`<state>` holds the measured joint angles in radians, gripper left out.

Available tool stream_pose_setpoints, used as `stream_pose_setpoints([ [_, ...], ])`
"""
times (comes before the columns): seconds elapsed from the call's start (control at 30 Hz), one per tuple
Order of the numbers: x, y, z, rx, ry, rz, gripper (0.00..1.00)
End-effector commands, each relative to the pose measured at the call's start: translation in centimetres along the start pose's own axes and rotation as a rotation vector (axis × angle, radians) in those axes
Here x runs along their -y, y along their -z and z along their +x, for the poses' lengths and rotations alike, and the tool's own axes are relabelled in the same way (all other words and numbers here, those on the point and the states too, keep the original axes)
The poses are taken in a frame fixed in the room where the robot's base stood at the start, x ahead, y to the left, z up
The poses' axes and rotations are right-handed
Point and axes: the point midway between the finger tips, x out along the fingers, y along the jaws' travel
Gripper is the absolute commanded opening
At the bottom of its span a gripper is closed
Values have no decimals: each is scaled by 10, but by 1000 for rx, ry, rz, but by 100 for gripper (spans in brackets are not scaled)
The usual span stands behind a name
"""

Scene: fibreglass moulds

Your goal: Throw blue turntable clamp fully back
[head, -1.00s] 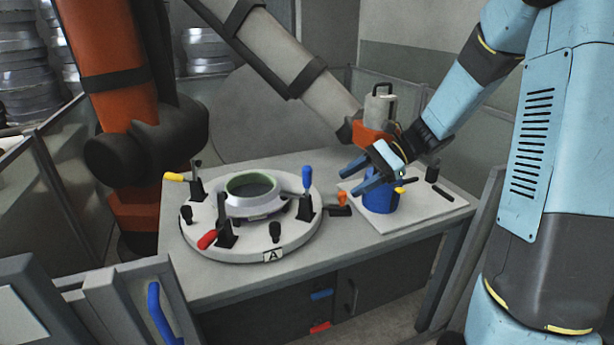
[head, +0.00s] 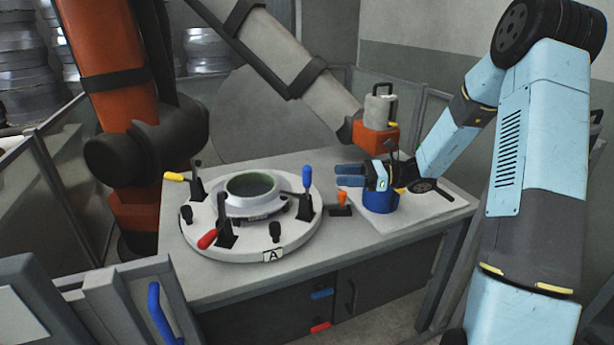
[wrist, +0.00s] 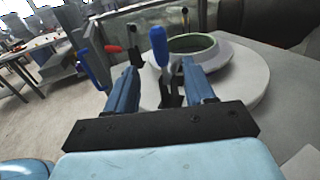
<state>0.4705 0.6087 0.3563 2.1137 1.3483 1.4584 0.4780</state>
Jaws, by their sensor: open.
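The blue turntable clamp (head: 307,182) stands upright on the right side of the round white turntable (head: 290,235). Its blue handle points up from a black base. In the wrist view the blue clamp (wrist: 159,48) shows between my two fingers and beyond them. A ring-shaped mould (head: 252,193) sits at the turntable's centre.
An orange-handled clamp (head: 342,198) is between turntable and blue cylinder (head: 380,200). The orange robot arm's tool (head: 376,135) hangs behind my gripper. The table's front edge is clear.

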Motion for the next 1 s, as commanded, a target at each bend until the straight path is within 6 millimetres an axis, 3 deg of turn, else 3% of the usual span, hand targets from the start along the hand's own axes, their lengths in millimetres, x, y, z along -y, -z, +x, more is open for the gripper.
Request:
stream_pose_setpoints([
  [0.5,-1,0,88,-1,-4,0,54],
  [0.7,-1,0,104,-1,-3,-1,54],
  [1.0,-1,0,107,-1,-1,-1,54],
])
